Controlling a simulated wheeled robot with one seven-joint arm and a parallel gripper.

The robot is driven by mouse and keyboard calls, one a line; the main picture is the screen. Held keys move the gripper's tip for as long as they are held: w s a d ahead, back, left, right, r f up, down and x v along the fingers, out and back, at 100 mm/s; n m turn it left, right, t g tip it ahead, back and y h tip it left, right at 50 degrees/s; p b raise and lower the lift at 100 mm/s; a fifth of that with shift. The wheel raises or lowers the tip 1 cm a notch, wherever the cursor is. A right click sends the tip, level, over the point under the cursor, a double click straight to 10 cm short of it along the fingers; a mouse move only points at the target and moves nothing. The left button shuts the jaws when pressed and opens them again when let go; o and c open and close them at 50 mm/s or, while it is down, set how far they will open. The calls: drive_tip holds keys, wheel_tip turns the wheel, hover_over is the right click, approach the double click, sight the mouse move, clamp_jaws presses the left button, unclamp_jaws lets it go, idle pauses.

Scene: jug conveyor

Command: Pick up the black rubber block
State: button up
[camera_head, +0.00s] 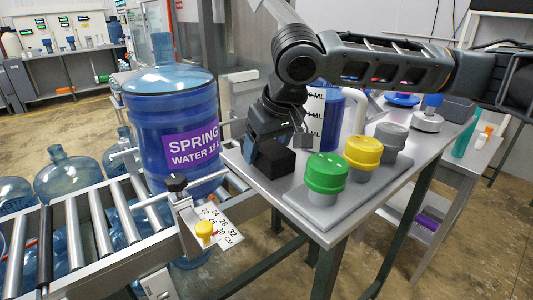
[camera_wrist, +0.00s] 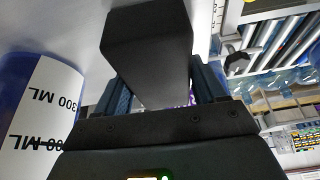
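The black rubber block (camera_head: 273,160) is at the left edge of the grey table beside the jug conveyor. In the wrist view it shows as a large dark block (camera_wrist: 150,45). My gripper (camera_head: 268,150) points down at it, one blue finger on its left side in the head view. In the wrist view the block is between the two fingers (camera_wrist: 162,85), with little space at either side. A sliver of purple shows beside the right finger. The block hides the fingertips. I cannot tell whether the fingers press on it or whether it rests on the table.
A blue water jug (camera_head: 175,120) stands on the roller conveyor (camera_head: 100,215), close left of the gripper. Green (camera_head: 326,173) and yellow (camera_head: 362,152) capped pieces stand on a grey plate to the right. A blue-and-white cylinder (camera_wrist: 40,110) marked 300 ML stands close by.

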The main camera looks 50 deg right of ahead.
sight(267, 144)
drive_tip(key=c, duration=0.8)
wheel_tip(267, 144, up, 10)
idle(0.4)
